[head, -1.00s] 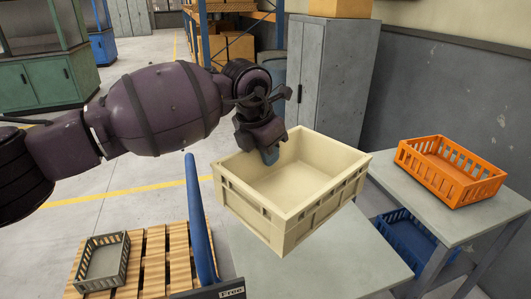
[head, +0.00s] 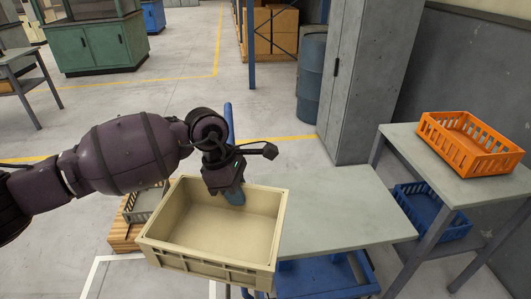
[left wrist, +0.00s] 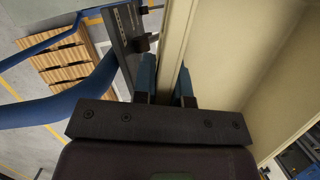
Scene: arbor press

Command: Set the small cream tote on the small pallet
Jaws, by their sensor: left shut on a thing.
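The small cream tote (head: 210,265) hangs level and empty in the lower middle of the head view. My left gripper (head: 233,192) is shut on its far rim, with one finger inside the wall. In the left wrist view the fingers (left wrist: 167,85) pinch the tote wall (left wrist: 235,60). The small wooden pallet (head: 121,238) lies on the floor to the left, partly hidden by the tote and my arm. Its slats also show in the left wrist view (left wrist: 66,62), apart from the tote. My right gripper is not in view.
A blue cart with a grey top (head: 345,205) and upright blue handle (head: 228,122) stands right of the tote. A side table (head: 400,140) holds an orange crate (head: 468,145), with a blue crate (head: 432,212) below.

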